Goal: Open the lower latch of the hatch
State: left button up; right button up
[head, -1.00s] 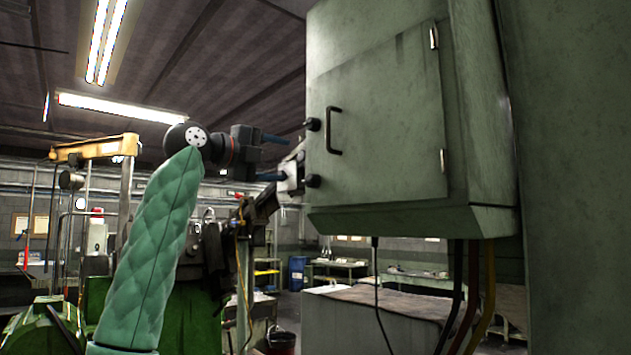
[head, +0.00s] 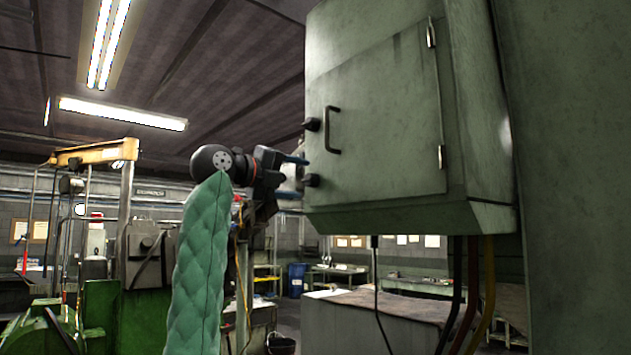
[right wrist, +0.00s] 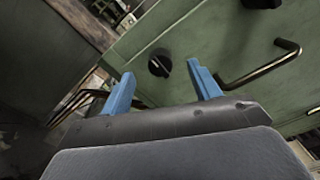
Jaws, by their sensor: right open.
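The green hatch (head: 385,120) is closed on the front of a green cabinet. Two black knob latches sit on its left edge, the upper latch (head: 312,124) and the lower latch (head: 311,180). My right gripper (head: 303,177) is open, its blue fingers at the height of the lower latch, just left of it. In the right wrist view, the lower latch (right wrist: 160,64) shows between and beyond the two open fingertips of my right gripper (right wrist: 162,80), seemingly untouched. The upper latch (right wrist: 262,3) is cut by the top edge. My left gripper is not in view.
A dark bar handle (head: 332,130) stands out from the hatch beside the latches, and in the right wrist view the handle (right wrist: 265,68) lies right of the fingers. Hinges are on the hatch's right side. Cables (head: 472,290) hang below the cabinet. Machinery stands at the left.

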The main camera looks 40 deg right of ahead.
aim_at(305, 179)
jog(key=d, duration=0.3)
jog(key=shift+w+d, duration=0.1)
jog(key=shift+d, duration=0.2)
jog(key=shift+a+n+p, duration=0.1)
jog(key=shift+n+p, duration=0.4)
jog(key=n+p, duration=0.2)
jog(key=n, duration=0.2)
jog(key=shift+a+r, duration=0.1)
jog(key=shift+r, duration=0.05)
jog(key=shift+f+n, duration=0.2)
jog(key=shift+n, duration=0.9)
jog(key=shift+a+r+n+p, duration=0.15)
jog(key=shift+n+p, duration=0.3)
jog(key=shift+n, duration=1.45)
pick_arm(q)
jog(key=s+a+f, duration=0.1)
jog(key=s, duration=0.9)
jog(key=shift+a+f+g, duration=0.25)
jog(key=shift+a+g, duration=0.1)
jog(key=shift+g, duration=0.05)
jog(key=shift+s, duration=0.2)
